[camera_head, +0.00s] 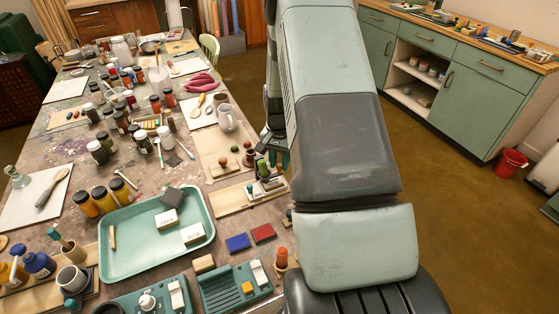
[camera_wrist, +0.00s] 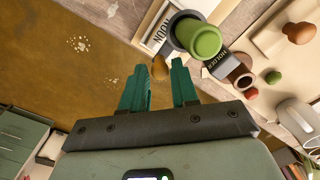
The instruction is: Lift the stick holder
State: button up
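The stick holder (camera_wrist: 216,66) is a dark grey piece with a label reading "HOLDER", at the upper right of the wrist view. A green cylinder (camera_wrist: 203,40) stands in or on its grey ring. In the head view a green cylinder (camera_head: 262,168) shows at the table's right edge, beside my gripper; the holder itself is hard to make out there. My gripper (camera_wrist: 159,72) has its two green fingers apart, with nothing held between them. Its fingertips are to the lower left of the holder, apart from it. A small brown rounded thing (camera_wrist: 160,67) shows beyond the fingertip gap.
A board with a label reading "NOON" (camera_wrist: 157,38) lies beside the holder. Brown and green knobs and a pale mug (camera_wrist: 296,117) are to its right. A teal tray (camera_head: 140,262), ink pads (camera_head: 238,243) and several jars crowd the table. Open floor (camera_head: 450,210) lies right.

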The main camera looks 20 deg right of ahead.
aim_at(279, 165)
grip_shut()
jog(key=shift+r, duration=0.65)
jog(key=shift+o, duration=0.5)
grip_release()
notch_tip(279, 165, up, 11)
jog(key=shift+f, duration=0.1)
